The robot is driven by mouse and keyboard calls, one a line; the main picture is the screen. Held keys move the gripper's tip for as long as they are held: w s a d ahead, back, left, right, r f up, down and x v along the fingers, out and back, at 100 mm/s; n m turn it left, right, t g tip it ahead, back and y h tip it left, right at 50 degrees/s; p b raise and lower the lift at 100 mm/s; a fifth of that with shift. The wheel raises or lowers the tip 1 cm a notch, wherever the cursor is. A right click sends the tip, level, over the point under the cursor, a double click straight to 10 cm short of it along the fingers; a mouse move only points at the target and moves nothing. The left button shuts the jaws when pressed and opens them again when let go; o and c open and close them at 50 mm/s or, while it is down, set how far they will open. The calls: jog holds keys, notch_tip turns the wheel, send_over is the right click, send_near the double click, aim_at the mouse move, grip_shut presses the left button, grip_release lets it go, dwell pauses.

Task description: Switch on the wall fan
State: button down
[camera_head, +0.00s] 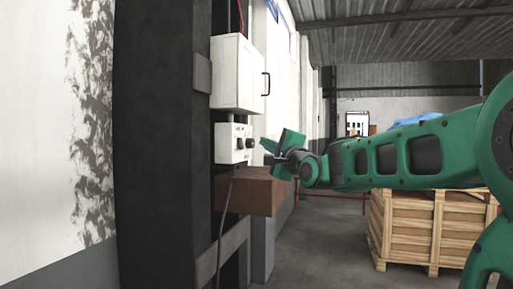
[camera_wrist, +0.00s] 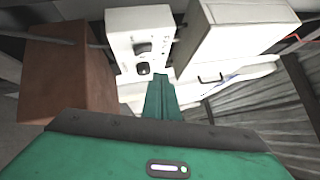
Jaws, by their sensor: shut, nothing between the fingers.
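A small white control box (camera_head: 229,146) with dark knobs is mounted on the dark column, and no fan shows in either view. In the wrist view, the box (camera_wrist: 125,32) shows a larger dark knob (camera_wrist: 143,47) and a smaller dark one (camera_wrist: 143,68). My gripper (camera_head: 266,146) is shut and empty, just right of the box's front in the head view. In the wrist view, its green fingers (camera_wrist: 160,80) point toward the box and end close to the smaller knob. I cannot tell whether they touch it.
A larger white cabinet (camera_head: 232,75) with a handle hangs above the control box. A brown block (camera_head: 247,191) juts out below it, with a cable hanging down beside it. Wooden crates (camera_head: 408,232) stand on the floor at the right, under my arm.

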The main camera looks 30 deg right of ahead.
jog(key=shift+r+v, duration=0.2)
jog(key=shift+v, duration=0.7)
jog(key=shift+r+v, duration=0.2)
jog(key=shift+v, duration=0.7)
jog(key=s+d+f+n+g, duration=0.2)
jog(key=s+f+n+g, duration=0.25)
jog(key=f, duration=0.85)
jog(key=s+d+f+n+g, duration=0.1)
jog(key=s+f+n+g, duration=0.35)
jog(key=f, duration=0.85)
jog(key=s+a+f+n+g, duration=0.1)
jog(key=s+f+g, duration=0.3)
jog(key=s, duration=0.4)
jog(key=s+a+f+n+g+y, duration=0.1)
jog(key=s+f+n+g, duration=0.2)
jog(key=s+f, duration=0.3)
jog(key=s+a+f+n+g, duration=0.1)
jog(key=s+f+g, duration=0.3)
jog(key=s, duration=0.8)
notch_tip(320, 180, down, 2)
jog(key=shift+a+f+n+g+y, duration=0.1)
jog(key=shift+a+n+g+y, duration=0.2)
jog(key=shift+n+g, duration=0.15)
jog(key=shift+s, duration=0.1)
